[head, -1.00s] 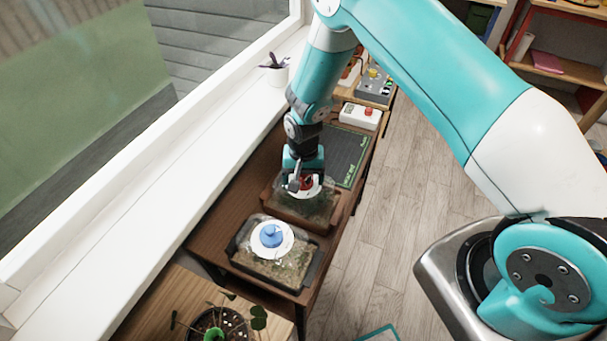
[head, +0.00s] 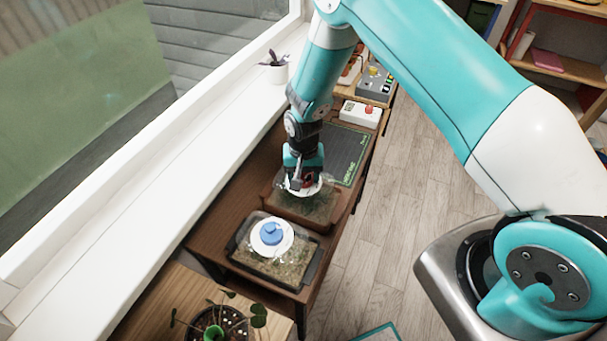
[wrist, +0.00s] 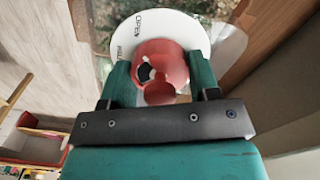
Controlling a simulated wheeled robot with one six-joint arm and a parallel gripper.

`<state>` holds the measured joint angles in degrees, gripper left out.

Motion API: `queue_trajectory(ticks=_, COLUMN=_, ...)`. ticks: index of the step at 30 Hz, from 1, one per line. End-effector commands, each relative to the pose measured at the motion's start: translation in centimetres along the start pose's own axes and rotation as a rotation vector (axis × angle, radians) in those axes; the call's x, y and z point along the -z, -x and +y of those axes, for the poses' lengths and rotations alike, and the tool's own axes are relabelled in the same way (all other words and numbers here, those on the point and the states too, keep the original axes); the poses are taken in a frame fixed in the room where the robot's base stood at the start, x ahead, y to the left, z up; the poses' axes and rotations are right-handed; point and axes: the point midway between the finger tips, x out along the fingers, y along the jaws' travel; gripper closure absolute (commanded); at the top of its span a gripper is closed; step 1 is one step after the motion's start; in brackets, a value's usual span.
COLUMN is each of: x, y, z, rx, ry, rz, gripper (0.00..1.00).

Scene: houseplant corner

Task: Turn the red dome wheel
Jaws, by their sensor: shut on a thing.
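The red dome wheel (wrist: 160,70) sits on a white disc marked OPEN (wrist: 190,32) in the wrist view. My gripper (wrist: 160,88) is shut on the wheel, one teal finger on each side of it. In the head view my gripper (head: 302,180) points down over the far clear-domed tray (head: 325,213), and only bits of red show beside the fingers. The white disc (head: 316,189) shows partly there. The rest of the wheel is hidden by my wrist.
A nearer domed tray (head: 262,272) with a blue wheel (head: 271,234) stands close by on the brown bench. A potted plant (head: 212,325) stands in front.

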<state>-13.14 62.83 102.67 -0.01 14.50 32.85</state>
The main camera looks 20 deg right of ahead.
Motion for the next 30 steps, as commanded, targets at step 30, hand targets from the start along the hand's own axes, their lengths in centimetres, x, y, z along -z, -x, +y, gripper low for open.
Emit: queue_trajectory(ticks=30, x=0.03, y=-0.15, z=0.02, rx=0.0, ry=0.397, rz=0.001, gripper=0.68)
